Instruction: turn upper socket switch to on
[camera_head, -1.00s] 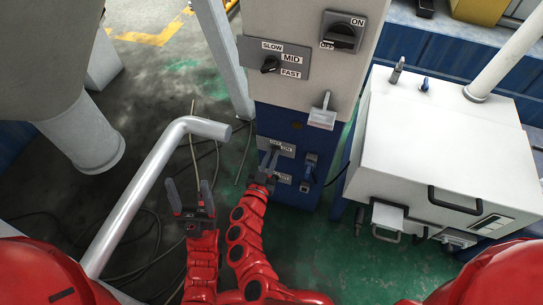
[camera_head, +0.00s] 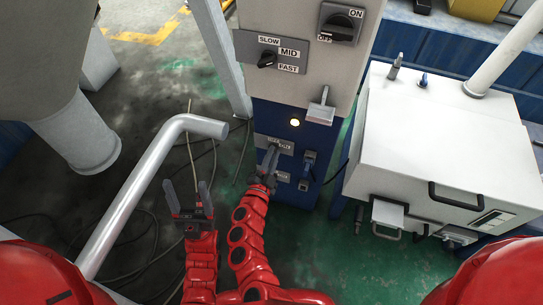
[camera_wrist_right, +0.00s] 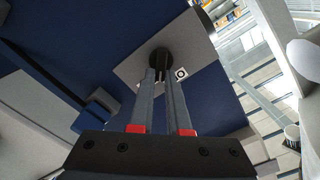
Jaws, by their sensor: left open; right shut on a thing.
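The upper socket switch sits on a grey labelled plate (camera_head: 284,147) on the blue lower part of the machine. In the right wrist view the switch is a round black knob (camera_wrist_right: 159,57) on a grey plate. My right gripper (camera_head: 270,160) is shut on this knob; its fingertips (camera_wrist_right: 160,76) meet it in the wrist view and partly hide it. The switch's exact angle cannot be told. My left gripper (camera_head: 188,190) is open and empty, left of the right arm. A small round lamp (camera_head: 295,122) above the plate glows pale yellow.
A lower socket (camera_head: 308,162) with a plug is right of my right gripper. The grey panel above carries a speed knob (camera_head: 267,59) and an ON/OFF switch (camera_head: 340,26). A bent metal pipe (camera_head: 145,185) stands left of my left gripper. A white box machine (camera_head: 435,130) is at right.

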